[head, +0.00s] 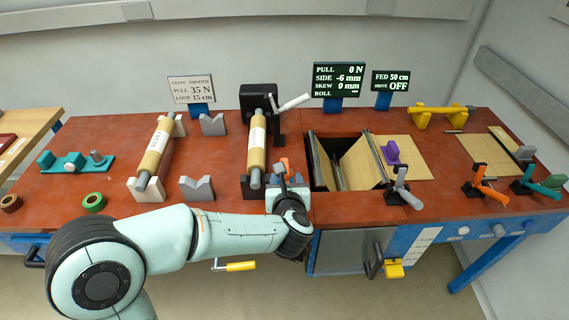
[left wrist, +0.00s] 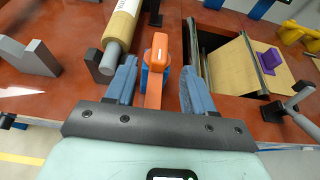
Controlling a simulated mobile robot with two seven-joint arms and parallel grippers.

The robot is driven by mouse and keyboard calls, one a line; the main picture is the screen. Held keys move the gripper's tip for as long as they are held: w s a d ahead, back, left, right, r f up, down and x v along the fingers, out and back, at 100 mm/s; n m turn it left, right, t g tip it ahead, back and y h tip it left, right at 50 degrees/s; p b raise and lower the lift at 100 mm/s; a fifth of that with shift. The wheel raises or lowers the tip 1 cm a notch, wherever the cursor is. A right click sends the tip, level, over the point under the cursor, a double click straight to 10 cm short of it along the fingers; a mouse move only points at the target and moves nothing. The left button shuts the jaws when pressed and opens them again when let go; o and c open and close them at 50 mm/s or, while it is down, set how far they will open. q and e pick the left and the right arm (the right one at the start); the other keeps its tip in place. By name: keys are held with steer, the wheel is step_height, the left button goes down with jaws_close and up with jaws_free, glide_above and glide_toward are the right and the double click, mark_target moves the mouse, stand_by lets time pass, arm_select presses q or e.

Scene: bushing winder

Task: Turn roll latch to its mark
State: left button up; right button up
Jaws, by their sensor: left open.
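The orange latch lever (head: 286,162) stands beside the near end of the roll in the middle of the table. In the left wrist view the orange lever (left wrist: 157,48) rises between my gripper's two blue-grey fingers, with a gap on each side. My left gripper (head: 286,180) is open around it, and the gripper hides the lever's lower part in the head view. The tan roll (head: 257,148) with a white label lies in its holder just left of the lever. I cannot make out the latch's mark. My right gripper is not in view.
An open bin (head: 319,163) with dark walls lies right of the lever. A grey-handled clamp (head: 404,187) stands at its front right. A second roll (head: 153,151) rests on V-blocks at left. A display (head: 338,80) stands behind.

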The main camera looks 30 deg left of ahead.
arm_select(q)
steer(key=p+x, duration=0.1)
steer(key=x, duration=0.9)
steer(key=shift+d+p, duration=0.1)
steer(key=shift+p, duration=0.25)
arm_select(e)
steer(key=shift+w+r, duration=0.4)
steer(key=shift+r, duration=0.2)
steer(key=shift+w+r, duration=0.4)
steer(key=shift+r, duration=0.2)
arm_select(q)
jaws_close()
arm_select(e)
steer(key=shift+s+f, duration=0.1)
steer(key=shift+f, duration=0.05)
